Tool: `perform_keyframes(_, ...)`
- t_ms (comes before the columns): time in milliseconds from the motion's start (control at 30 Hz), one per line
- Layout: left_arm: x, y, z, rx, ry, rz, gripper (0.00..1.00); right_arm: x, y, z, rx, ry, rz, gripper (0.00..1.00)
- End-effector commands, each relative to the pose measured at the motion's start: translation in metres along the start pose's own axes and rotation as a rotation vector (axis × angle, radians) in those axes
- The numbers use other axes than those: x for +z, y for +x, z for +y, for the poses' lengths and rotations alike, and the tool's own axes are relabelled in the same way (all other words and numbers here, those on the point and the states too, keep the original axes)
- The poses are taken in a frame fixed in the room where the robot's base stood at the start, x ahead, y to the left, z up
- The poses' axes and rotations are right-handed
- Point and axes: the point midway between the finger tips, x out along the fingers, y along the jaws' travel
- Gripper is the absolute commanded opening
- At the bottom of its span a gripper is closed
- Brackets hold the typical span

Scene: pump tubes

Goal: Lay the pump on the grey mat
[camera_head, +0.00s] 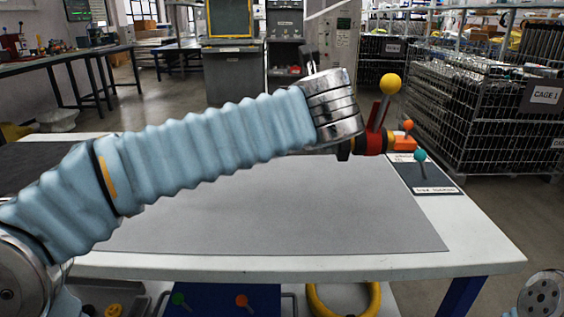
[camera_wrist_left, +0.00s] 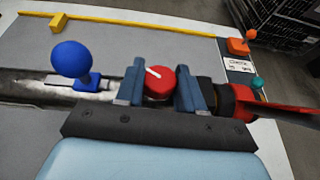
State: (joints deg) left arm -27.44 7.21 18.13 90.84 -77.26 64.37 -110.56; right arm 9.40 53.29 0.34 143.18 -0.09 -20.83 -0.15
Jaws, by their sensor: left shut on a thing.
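The pump (camera_wrist_left: 101,97) is a long silver tube with a blue ball-topped valve, a red cap and a red lever at its right end. My left gripper (camera_wrist_left: 160,88) is shut on it, with blue fingers either side of the red cap. In the head view only the pump's red and black end (camera_head: 372,141) and a red lever with a yellow ball show; my left arm hides the rest. The pump is over the far right part of the grey mat (camera_head: 290,225); I cannot tell whether it touches.
A dark pad (camera_head: 430,178) with labels at the table's right holds an orange piece (camera_head: 404,143) and a teal-ball piece (camera_head: 421,156). A yellow bar (camera_wrist_left: 130,29) lies beyond the pump in the left wrist view. The mat's near part is clear. Below are a blue tray (camera_head: 210,297) and yellow ring (camera_head: 318,300).

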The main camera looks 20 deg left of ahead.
Motion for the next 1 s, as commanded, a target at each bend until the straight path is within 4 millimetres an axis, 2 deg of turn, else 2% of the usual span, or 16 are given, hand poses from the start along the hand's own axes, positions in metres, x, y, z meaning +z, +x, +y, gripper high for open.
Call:
perform_keyframes(167, -0.004, 0.040, 0.025, 0.003, 0.000, -0.003, 0.00, -0.001, 0.006, 0.004, 0.003, 0.002, 0.003, 0.57)
perform_keyframes(300, -0.021, 0.063, 0.033, 0.000, 0.000, -0.003, 0.00, -0.002, 0.013, 0.009, 0.006, 0.005, 0.007, 0.57)
perform_keyframes(667, -0.034, 0.085, 0.043, 0.000, 0.000, -0.004, 0.00, -0.003, 0.017, 0.012, 0.008, 0.008, 0.010, 0.57)
perform_keyframes(800, -0.049, 0.102, 0.049, -0.001, 0.002, -0.003, 0.00, -0.004, 0.023, 0.016, 0.011, 0.010, 0.012, 0.57)
perform_keyframes(900, -0.065, 0.107, 0.048, -0.001, 0.003, -0.003, 0.00, -0.004, 0.029, 0.018, 0.009, 0.009, 0.010, 0.57)
perform_keyframes(1000, -0.070, 0.110, 0.048, -0.001, 0.000, -0.004, 0.00, -0.003, 0.030, 0.018, 0.009, 0.010, 0.009, 0.57)
